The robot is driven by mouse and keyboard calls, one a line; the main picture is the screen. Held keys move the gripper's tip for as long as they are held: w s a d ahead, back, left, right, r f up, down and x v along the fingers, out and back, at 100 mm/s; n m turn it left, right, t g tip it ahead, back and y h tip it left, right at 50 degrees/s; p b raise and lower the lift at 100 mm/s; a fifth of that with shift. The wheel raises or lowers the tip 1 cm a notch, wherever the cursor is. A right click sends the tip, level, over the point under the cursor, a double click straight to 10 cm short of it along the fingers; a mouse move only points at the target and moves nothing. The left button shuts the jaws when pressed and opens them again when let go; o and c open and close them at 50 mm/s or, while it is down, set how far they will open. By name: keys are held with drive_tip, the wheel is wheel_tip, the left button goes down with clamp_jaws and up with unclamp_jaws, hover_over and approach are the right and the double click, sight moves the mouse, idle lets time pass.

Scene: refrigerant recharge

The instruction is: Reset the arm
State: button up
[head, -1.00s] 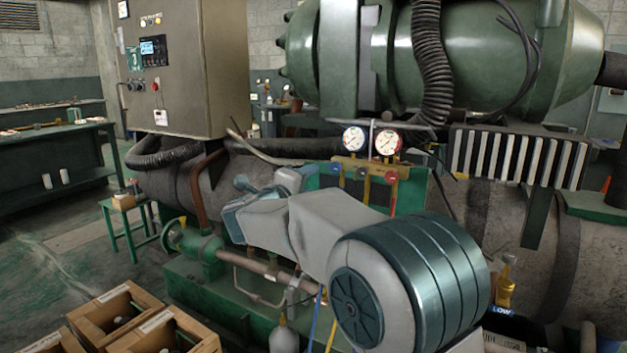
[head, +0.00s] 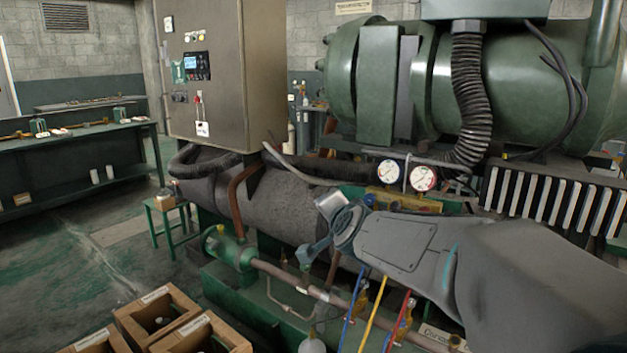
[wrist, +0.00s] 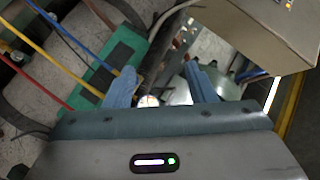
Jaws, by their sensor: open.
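My arm reaches in from the right of the head view. My gripper (head: 318,232) is at its end, in front of the large grey cylinder (head: 285,205) and left of the gauge manifold (head: 403,200). In the wrist view my gripper (wrist: 160,84) shows two blue fingers spread apart with nothing held between them. The green panel (wrist: 113,62) with the hoses lies just left of the fingers there. The manifold's two round gauges (head: 406,176) face the head camera. Part of the manifold is hidden behind my arm.
A control cabinet (head: 222,75) stands at the back left. Wooden crates (head: 165,312) sit at the lower left. Blue, yellow and red hoses (head: 375,310) hang below my arm. A green valve pipe (head: 235,250) runs low in front. The floor at left is mostly clear.

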drive_tip(key=s+d+f+n+g+p, duration=0.2)
drive_tip(key=s+d+n+g+p, duration=0.1)
drive_tip(key=s, duration=0.6)
drive_tip(key=s+d+f+n+g+h+p, duration=0.1)
drive_tip(key=s+d+f+n+g+p, duration=0.2)
drive_tip(key=s, duration=0.7)
drive_tip(key=s+d+f+n+g+h+p, duration=0.1)
drive_tip(key=s+d+f+n+g+p, duration=0.1)
drive_tip(key=s, duration=0.7)
drive_tip(key=d+n+g, duration=0.1)
drive_tip(key=d+g, duration=0.1)
drive_tip(key=g, duration=0.1)
drive_tip(key=shift+s+d+f+g+p, duration=0.3)
drive_tip(key=shift+f+p, duration=0.05)
drive_tip(key=shift+p, duration=0.05)
